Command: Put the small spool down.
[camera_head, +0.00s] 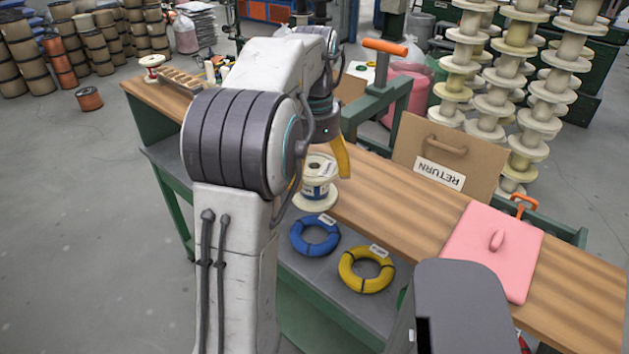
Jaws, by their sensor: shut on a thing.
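A small white spool (317,188) with blue wire and a paper label is upright below my wrist, near the front edge of the wooden bench top. My gripper (328,162) is shut on this spool. One yellow finger shows at the spool's right side; the other is hidden behind my arm. My arm also hides the spool's left surroundings. I cannot tell whether its lower flange touches a surface or hangs just above it.
Blue (316,236) and yellow (366,270) wire coils lie on the grey lower shelf (285,262). A green-framed press (378,95) stands behind.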

